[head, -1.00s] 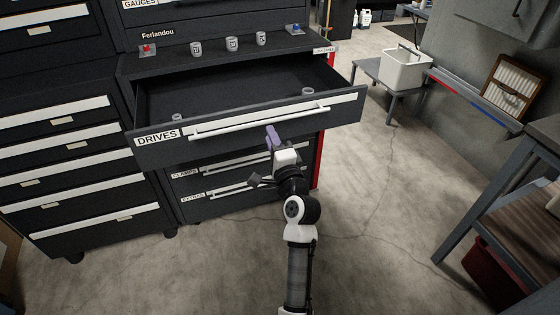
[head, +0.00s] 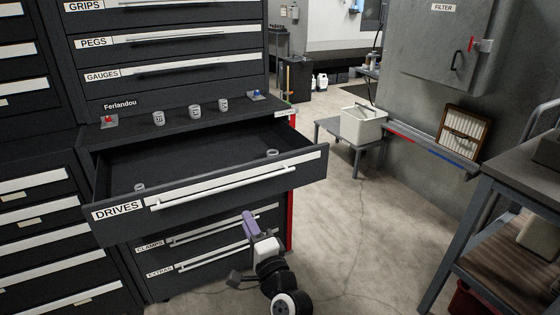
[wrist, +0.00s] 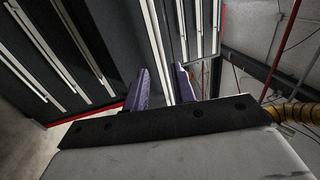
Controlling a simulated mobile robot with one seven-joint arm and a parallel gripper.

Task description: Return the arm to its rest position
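My gripper (head: 249,222) shows in the head view at lower middle, with purple fingers at the end of my white and black arm. It appears in front of the cabinet, below the front of the open DRIVES drawer (head: 240,183), apart from the drawer handle. In the wrist view the two purple fingers (wrist: 163,86) stand apart with nothing held between them. The lower part of my arm is cut off by the bottom edge of the head view.
The DRIVES drawer sticks out, holding two small grey pieces. Several grey cups (head: 195,111) stand on the ledge above. A grey workbench (head: 500,180) stands at right. A white bin (head: 362,126) sits on a low table behind. Floor between cabinet and workbench is clear.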

